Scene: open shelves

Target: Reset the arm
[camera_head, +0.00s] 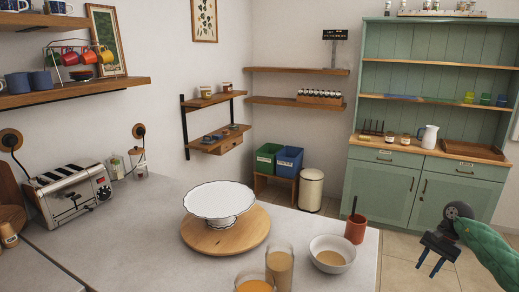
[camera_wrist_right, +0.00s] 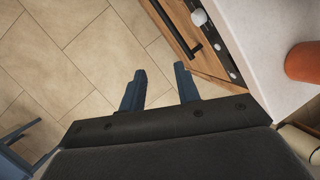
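My right gripper (camera_head: 430,268) hangs at the lower right of the head view, to the right of the counter and over the floor. Its arm, in a green sleeve, comes in from the right edge. In the right wrist view its two dark fingers (camera_wrist_right: 160,90) stand apart with nothing between them, with floor tiles behind. My left gripper and arm are not in the head view.
The counter (camera_head: 130,235) holds a toaster (camera_head: 70,195), a white cake stand (camera_head: 218,200) on a round wooden board (camera_head: 225,238), a bowl (camera_head: 332,253), drinking glasses (camera_head: 280,265) and a red-brown cup (camera_head: 355,229). A green cabinet (camera_head: 385,188) stands behind. Open floor (camera_head: 405,275) lies beside the counter.

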